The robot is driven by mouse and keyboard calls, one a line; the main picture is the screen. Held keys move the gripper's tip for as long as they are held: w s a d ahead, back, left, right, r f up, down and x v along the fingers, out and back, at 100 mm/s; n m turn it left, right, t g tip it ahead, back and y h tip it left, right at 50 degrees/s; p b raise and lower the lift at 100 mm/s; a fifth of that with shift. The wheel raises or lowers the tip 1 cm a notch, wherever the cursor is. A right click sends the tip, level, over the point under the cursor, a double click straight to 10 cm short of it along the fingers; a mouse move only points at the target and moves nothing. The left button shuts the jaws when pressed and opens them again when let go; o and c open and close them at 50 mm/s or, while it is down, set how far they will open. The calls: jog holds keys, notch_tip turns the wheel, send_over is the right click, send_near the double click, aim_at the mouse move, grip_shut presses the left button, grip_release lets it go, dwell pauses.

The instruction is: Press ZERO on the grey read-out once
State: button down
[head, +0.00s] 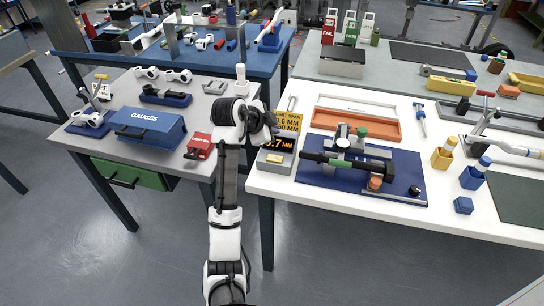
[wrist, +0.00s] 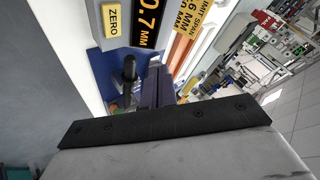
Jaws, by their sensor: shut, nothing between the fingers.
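The grey read-out (head: 274,160) stands at the left edge of the white bench, beside the blue plate. Its dark screen shows orange digits, partly covered by my gripper in the head view. In the wrist view its screen (wrist: 154,22) reads 0.7 MM. The pale yellow ZERO button (wrist: 113,22) lies left of the screen. My gripper (head: 270,137) is shut and empty, above and close to the read-out. In the wrist view its dark fingers (wrist: 155,84) sit below the button and screen in the picture. I see no contact with the button.
A yellow limit sign (head: 289,122) stands just behind the read-out. The blue plate (head: 405,190) with a clamped black bar (head: 345,162) is to its right. An orange tray (head: 357,124) lies behind. A red block (head: 199,146) and blue GAUGES case (head: 147,128) are on the left bench.

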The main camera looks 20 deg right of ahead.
aim_at(272, 160)
jog(key=shift+w+f+b, duration=0.1)
jog(key=shift+f+b, duration=2.75)
jog(key=shift+f, duration=1.55)
jog(key=shift+f, duration=0.1)
jog(key=shift+f, duration=0.3)
jog(key=shift+f+b, duration=0.4)
jog(key=shift+b, duration=0.15)
jog(key=shift+r, duration=0.1)
jog(key=shift+r+p, duration=0.6)
jog(key=shift+r, duration=0.15)
